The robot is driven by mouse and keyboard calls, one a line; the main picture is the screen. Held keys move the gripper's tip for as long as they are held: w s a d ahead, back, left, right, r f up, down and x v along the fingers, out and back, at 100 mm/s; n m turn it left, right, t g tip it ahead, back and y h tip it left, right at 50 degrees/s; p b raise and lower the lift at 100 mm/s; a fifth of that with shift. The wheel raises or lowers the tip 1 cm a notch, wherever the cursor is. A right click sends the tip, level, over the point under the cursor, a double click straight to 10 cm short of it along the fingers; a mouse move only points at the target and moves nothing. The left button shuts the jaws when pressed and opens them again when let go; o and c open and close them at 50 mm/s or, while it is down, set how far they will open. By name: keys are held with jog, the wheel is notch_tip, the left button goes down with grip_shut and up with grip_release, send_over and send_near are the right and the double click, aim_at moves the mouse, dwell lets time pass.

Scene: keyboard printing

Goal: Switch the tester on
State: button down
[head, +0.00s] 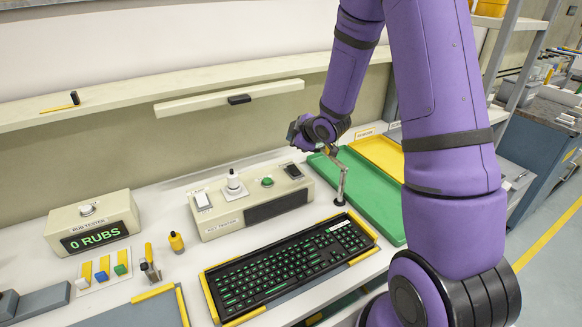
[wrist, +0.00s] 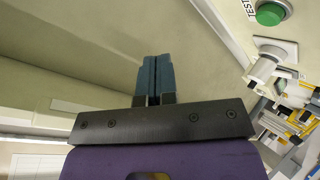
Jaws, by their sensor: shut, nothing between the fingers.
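The key tester (head: 250,203) is a cream box behind the keyboard, with a dark front panel. The wrist view shows a green button (wrist: 271,13) marked TEST at the upper right. My gripper (head: 293,133) is above and behind the tester's right end, apart from it. Its blue fingertips are together and empty in the wrist view (wrist: 153,80).
A black keyboard (head: 290,262) with green legends lies in front. A rub tester (head: 95,225) reading 0 RUBS stands left, with a yellow bottle (head: 176,241) between. Green (head: 365,195) and yellow (head: 380,155) trays lie right. A shelf (head: 170,95) runs along the wall.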

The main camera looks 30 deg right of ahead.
aim_at(291, 168)
jog(key=shift+w+f, duration=0.25)
jog(key=shift+f, duration=1.15)
jog(key=shift+w+f, duration=0.2)
jog(key=shift+f, duration=1.15)
jog(key=shift+w+f, duration=0.25)
jog(key=shift+f, duration=1.15)
jog(key=shift+f, duration=0.15)
jog(key=shift+w+f, duration=0.1)
jog(key=shift+f, duration=0.2)
jog(key=shift+f, duration=0.35)
jog(key=shift+r, duration=0.15)
jog(key=shift+r, duration=0.65)
jog(key=shift+r, duration=0.1)
jog(key=shift+s+r, duration=0.2)
jog(key=shift+r, duration=0.6)
jog(key=shift+s+r, duration=0.15)
jog(key=shift+r, duration=0.65)
jog(key=shift+s+r, duration=0.2)
jog(key=shift+r, duration=0.6)
